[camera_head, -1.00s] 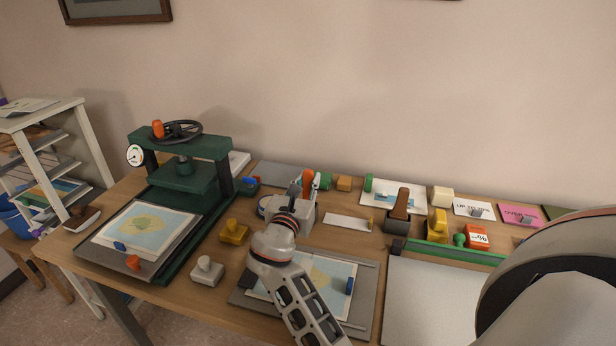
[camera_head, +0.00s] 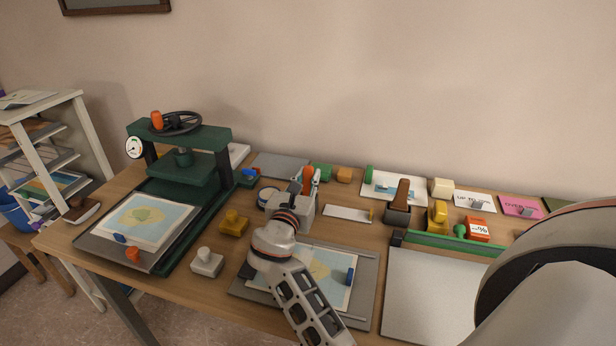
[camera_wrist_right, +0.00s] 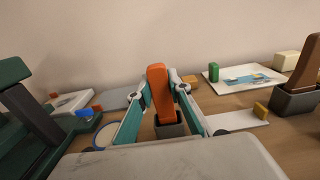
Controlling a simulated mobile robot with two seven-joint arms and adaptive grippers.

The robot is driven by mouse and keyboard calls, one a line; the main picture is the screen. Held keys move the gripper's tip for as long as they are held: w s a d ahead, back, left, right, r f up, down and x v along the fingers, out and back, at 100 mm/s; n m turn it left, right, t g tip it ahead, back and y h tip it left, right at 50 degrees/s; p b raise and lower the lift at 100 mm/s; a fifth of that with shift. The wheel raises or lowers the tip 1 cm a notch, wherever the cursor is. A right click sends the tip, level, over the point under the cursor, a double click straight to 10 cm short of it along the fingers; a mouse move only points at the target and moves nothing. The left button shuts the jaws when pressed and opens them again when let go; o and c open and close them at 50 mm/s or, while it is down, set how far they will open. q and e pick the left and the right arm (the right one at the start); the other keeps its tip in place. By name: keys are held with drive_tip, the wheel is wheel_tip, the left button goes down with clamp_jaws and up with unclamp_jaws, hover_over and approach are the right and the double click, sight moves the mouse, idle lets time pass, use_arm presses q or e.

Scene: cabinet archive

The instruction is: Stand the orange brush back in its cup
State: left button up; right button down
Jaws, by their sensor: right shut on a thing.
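The orange brush (camera_wrist_right: 158,88) stands about upright between the fingers of my right gripper (camera_wrist_right: 162,82), which is shut on it. In the wrist view the brush's lower end meets a dark grey cup (camera_wrist_right: 171,130). It looks to be in or just above the cup's mouth; I cannot tell how deep. In the head view the right gripper (camera_head: 306,178) and the orange brush (camera_head: 308,180) show small, above the grey wrist, which hides the cup. My left gripper is not in view.
A brown-handled tool stands in a dark holder (camera_head: 397,216) to the right. A green press (camera_head: 183,165) stands to the left. A white strip (camera_head: 346,213) and a round lidded tin (camera_head: 268,193) lie close by. Grey boards (camera_head: 436,295) cover the front right.

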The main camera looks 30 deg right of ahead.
drive_tip(key=shift+f, duration=0.25)
drive_tip(key=c, duration=1.8)
unclamp_jaws()
